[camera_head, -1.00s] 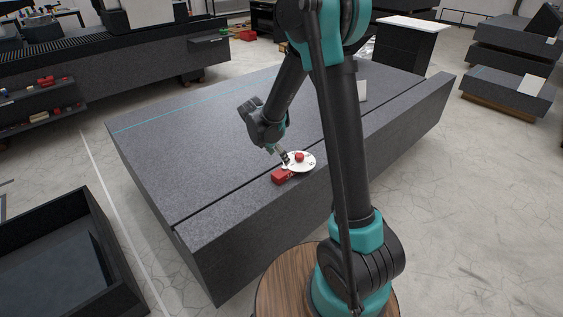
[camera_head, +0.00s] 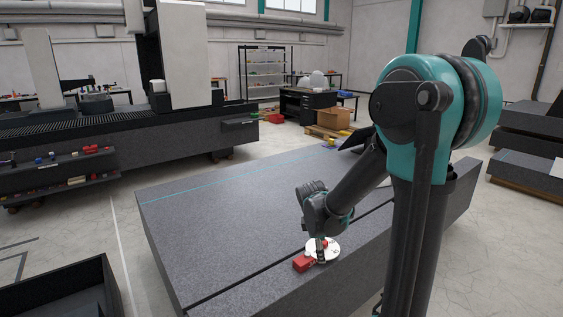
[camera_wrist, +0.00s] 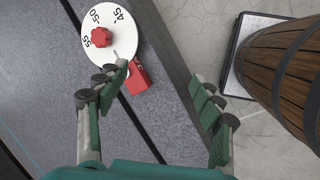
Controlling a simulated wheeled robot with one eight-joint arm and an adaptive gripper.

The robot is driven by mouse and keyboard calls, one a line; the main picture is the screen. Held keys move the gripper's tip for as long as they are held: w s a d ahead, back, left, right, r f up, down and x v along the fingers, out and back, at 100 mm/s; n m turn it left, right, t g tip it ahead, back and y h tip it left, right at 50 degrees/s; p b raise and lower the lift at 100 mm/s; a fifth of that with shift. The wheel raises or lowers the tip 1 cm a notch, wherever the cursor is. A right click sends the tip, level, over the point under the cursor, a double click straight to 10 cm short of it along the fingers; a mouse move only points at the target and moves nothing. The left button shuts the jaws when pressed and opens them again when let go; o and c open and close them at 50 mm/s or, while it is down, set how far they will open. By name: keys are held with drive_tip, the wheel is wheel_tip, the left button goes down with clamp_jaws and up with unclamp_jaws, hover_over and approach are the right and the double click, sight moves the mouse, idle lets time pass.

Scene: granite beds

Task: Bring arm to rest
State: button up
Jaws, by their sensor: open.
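My gripper (camera_wrist: 160,75) is open in the wrist view, with its two fingers wide apart and nothing between the tips. In the head view my arm reaches down over the granite bed (camera_head: 225,205), and my gripper (camera_head: 320,243) hangs close to a white dial (camera_head: 331,253). The wrist view shows the dial (camera_wrist: 125,38) with printed numbers, a red knob (camera_wrist: 101,37) at its middle and a red block (camera_wrist: 139,77) beside it. The block also shows in the head view (camera_head: 302,263). The left finger appears close to the block; I cannot tell whether they touch.
A dark open bin (camera_head: 65,290) stands at the lower left. A long machine bed (camera_head: 60,165) with a shelf of small parts lies behind it. More granite blocks (camera_head: 535,125) stand at the right. A cardboard box (camera_head: 333,118) is at the back. Pale floor lies between.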

drive_tip(key=s+d+m+y, duration=0.1)
drive_tip(key=s+d+m, duration=0.1)
drive_tip(key=s+m, duration=0.6)
drive_tip(key=s+d+f+m+t+y, duration=0.1)
drive_tip(key=s+d+m, duration=0.2)
drive_tip(key=s+m, duration=0.5)
drive_tip(key=shift+s+m, duration=0.3)
drive_tip(key=shift+s, duration=0.1)
drive_tip(key=shift+f, duration=0.1)
drive_tip(key=shift+c, duration=0.5)
